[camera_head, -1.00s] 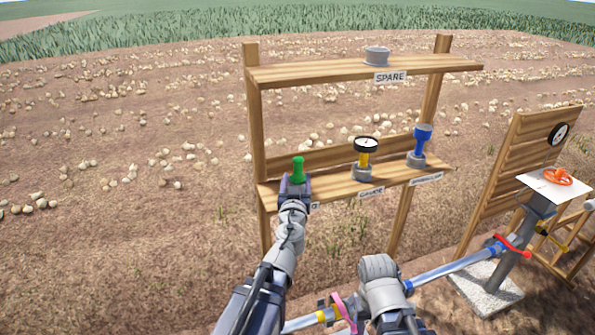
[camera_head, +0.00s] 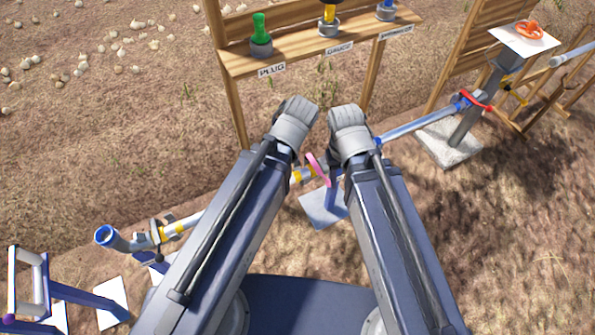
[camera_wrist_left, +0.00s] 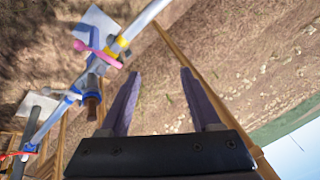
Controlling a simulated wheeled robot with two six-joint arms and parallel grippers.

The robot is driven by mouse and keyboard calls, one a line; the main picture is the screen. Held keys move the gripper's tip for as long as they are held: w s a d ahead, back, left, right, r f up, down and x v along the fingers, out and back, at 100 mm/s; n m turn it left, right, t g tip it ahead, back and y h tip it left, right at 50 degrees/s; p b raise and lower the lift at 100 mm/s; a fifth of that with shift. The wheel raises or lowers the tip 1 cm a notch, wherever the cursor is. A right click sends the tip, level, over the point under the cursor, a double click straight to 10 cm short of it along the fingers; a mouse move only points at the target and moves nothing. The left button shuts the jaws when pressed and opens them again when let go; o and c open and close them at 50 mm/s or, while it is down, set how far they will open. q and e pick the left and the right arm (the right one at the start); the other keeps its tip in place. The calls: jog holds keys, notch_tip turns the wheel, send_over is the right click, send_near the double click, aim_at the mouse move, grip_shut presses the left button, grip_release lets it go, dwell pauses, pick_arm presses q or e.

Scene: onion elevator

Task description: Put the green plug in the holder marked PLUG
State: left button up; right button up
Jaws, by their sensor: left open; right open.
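The green plug (camera_head: 260,30) stands upright in a grey round holder (camera_head: 261,48) on the wooden lower shelf, above the PLUG label (camera_head: 271,70). No gripper touches it. My left arm reaches up from below in the head view, its wrist well below the shelf and its jaws hidden there. In the left wrist view my left gripper (camera_wrist_left: 157,72) is open, with nothing between its fingers. My right gripper (camera_head: 347,118) is beside the left wrist, below the shelf; its fingers are mostly hidden, and no held object shows.
Yellow gauge (camera_head: 329,13) and blue part (camera_head: 386,8) stand in holders to the plug's right. Below the shelf runs a pipe (camera_head: 420,122) with a pink lever (camera_head: 318,170) and red lever (camera_head: 475,101). An orange handwheel (camera_head: 530,30) is at right.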

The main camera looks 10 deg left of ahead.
pick_arm(q)
jog(key=s+d+f+m+g+h, duration=0.2)
jog(key=s+d+m+g, duration=0.1)
jog(key=s+d, duration=0.3)
jog(key=shift+s+m+g, duration=0.3)
jog(key=shift+s+g, duration=0.1)
jog(key=shift+s, duration=0.6)
jog(key=shift+r, duration=0.15)
jog(key=shift+r, duration=0.15)
